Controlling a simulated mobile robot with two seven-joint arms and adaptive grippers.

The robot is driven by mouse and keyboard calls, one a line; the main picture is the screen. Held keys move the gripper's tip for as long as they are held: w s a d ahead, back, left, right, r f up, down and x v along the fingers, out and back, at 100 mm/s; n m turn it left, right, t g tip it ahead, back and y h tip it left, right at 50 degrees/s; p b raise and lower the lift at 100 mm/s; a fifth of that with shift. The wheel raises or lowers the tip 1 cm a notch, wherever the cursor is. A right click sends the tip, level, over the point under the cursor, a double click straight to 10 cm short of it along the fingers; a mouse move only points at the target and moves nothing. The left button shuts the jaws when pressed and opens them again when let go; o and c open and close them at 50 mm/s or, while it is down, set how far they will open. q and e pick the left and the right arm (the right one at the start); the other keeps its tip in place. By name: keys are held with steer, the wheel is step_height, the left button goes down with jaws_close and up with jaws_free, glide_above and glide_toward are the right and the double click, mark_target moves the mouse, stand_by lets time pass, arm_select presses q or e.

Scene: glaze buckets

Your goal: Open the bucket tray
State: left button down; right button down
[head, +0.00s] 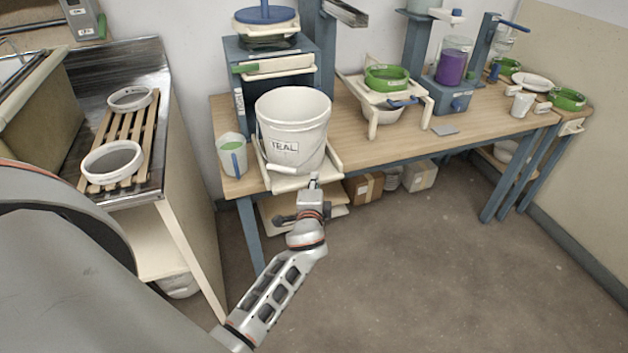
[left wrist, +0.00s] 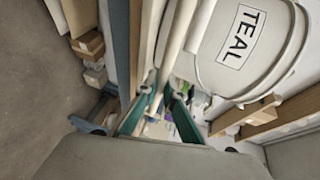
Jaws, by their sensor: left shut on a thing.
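The bucket tray (head: 330,165) is a cream tray that sticks out past the table's front edge, under the blue stand. A large white bucket (head: 293,105) labelled TEAL stands upright on it; the label also shows in the left wrist view (left wrist: 240,38). My left gripper (head: 314,184) is at the front of the tray, below the bucket. In the left wrist view its teal fingers (left wrist: 162,97) are shut on a cream front part of the tray; the exact contact is partly hidden. My right gripper is not in view.
A cup with green glaze (head: 232,155) stands just left of the tray. A slatted rack (head: 122,135) with two white rings lies on the counter at left. Cardboard boxes (head: 363,188) sit under the table. The floor (head: 430,260) in front is clear.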

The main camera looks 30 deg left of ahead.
arm_select(q)
steer(key=c, duration=2.4)
jaws_free()
steer(key=v, duration=1.2)
steer(key=shift+f, duration=0.1)
steer(key=s+d+f+n+g+h, duration=0.1)
steer(key=s+d+f+n+h, duration=0.2)
steer(key=s+d+f+h, duration=0.2)
steer(key=s+d+f+n+g+h, duration=0.2)
steer(key=s+d+f+n+h, duration=0.2)
steer(key=s+f, duration=0.8)
steer(key=shift+s+d+f+h, duration=0.25)
steer(key=shift+s+d+h, duration=0.25)
steer(key=shift+s+d, duration=0.3)
